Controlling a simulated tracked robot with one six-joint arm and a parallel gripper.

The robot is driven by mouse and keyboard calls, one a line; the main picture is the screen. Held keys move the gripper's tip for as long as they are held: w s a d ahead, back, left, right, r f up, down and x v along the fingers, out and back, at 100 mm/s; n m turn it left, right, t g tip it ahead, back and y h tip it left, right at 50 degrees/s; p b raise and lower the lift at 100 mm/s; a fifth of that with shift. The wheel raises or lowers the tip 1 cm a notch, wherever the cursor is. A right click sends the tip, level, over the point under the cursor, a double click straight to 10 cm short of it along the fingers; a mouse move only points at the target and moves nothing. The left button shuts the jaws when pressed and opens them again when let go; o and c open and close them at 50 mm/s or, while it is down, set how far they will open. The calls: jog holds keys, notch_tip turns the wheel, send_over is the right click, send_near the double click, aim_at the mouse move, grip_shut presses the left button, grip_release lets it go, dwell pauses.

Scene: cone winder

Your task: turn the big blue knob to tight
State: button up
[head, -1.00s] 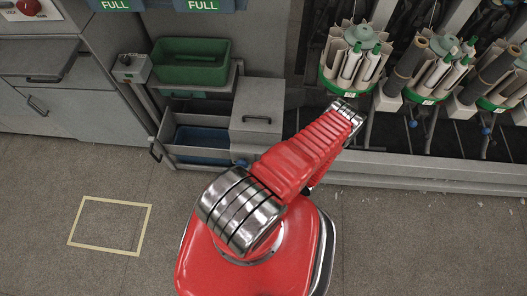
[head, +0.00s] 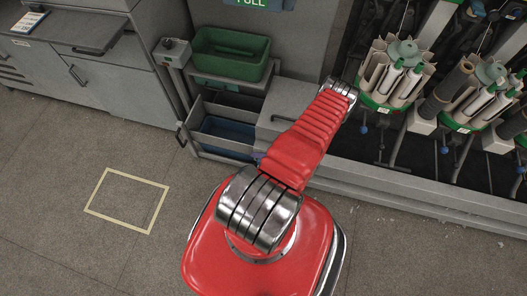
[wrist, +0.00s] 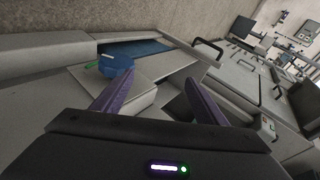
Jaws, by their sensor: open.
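The big blue knob (wrist: 117,76) shows in the wrist view, left of centre, in front of a light grey surface. A green mark and a small white mark lie beside its upper left edge. My gripper (wrist: 157,78) is open and empty, with its two purple fingers spread wide. The knob is beyond the left fingertip, not between the fingers; I see no clear contact. I cannot make out the big knob for sure there.
A green tray (head: 231,55) stands on a grey cart with a blue bin (head: 228,133) below. Winding units with white cones (head: 398,75) and small blue knobs (head: 363,129) stand at the right. A yellow taped rectangle (head: 165,186) marks clear floor at the left.

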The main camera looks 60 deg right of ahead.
jog(key=w+r+g, duration=0.2)
jog(key=w, duration=0.8)
jog(key=s+a+r+g+h, duration=0.1)
jog(key=s+a+g+h, duration=0.2)
jog(key=s+g, duration=0.5)
jog(key=shift+s+m+g, duration=0.3)
jog(key=shift+s, duration=0.6)
jog(key=shift+h, duration=0.3)
jog(key=shift+x, duration=6.95)
jog(key=shift+c, duration=0.3)
jog(key=c, duration=0.9)
